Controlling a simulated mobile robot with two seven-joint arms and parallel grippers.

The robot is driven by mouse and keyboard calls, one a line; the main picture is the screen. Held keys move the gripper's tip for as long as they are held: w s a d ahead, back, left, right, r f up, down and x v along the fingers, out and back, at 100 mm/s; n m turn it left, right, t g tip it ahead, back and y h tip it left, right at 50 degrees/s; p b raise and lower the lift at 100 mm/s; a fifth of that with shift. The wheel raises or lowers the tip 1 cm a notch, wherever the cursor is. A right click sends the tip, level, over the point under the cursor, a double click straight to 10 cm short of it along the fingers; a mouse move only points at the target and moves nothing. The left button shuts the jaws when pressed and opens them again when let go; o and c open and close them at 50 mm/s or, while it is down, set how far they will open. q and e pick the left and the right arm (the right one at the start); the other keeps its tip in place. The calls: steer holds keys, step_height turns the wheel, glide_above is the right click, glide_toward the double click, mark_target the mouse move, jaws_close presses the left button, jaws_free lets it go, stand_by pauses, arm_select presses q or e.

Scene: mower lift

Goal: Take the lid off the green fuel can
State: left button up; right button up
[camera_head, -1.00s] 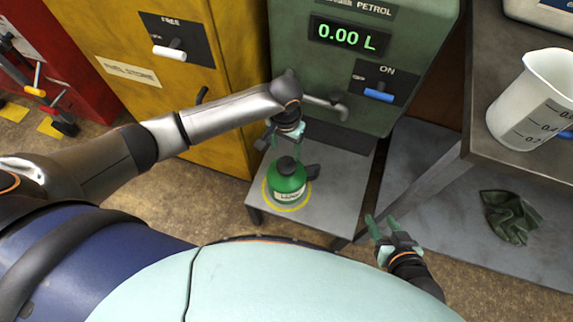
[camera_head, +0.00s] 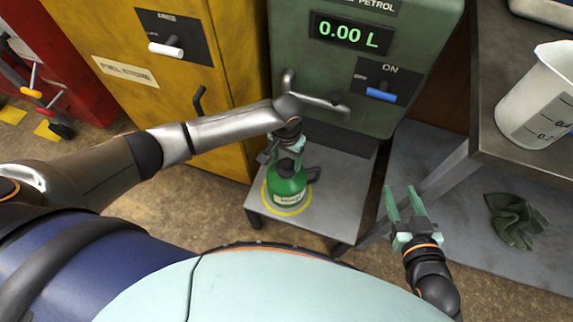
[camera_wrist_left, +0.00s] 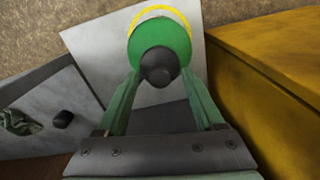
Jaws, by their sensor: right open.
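The green fuel can (camera_head: 287,190) stands upright on a low grey stand, inside a yellow ring. Its dark lid (camera_head: 286,166) is on top. In the left wrist view the can (camera_wrist_left: 172,38) and its round black lid (camera_wrist_left: 159,67) lie ahead of my fingers. My left gripper (camera_head: 287,148) is just above and behind the lid in the head view. Its fingers (camera_wrist_left: 160,90) are apart, with the lid near their tips; I see no contact. My right gripper (camera_head: 405,196) is open and empty, right of the stand.
The low stand (camera_head: 323,212) sits before the green petrol dispenser (camera_head: 335,75), which reads 0.00 L. A yellow cabinet (camera_head: 150,100) is at left. A workbench (camera_head: 490,185) with a measuring jug (camera_head: 535,100) is at right. A dark glove (camera_head: 515,218) lies on the surface below.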

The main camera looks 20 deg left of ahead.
arm_select(q)
jaws_close()
stand_by(0.3)
steer(key=shift+r, duration=0.1)
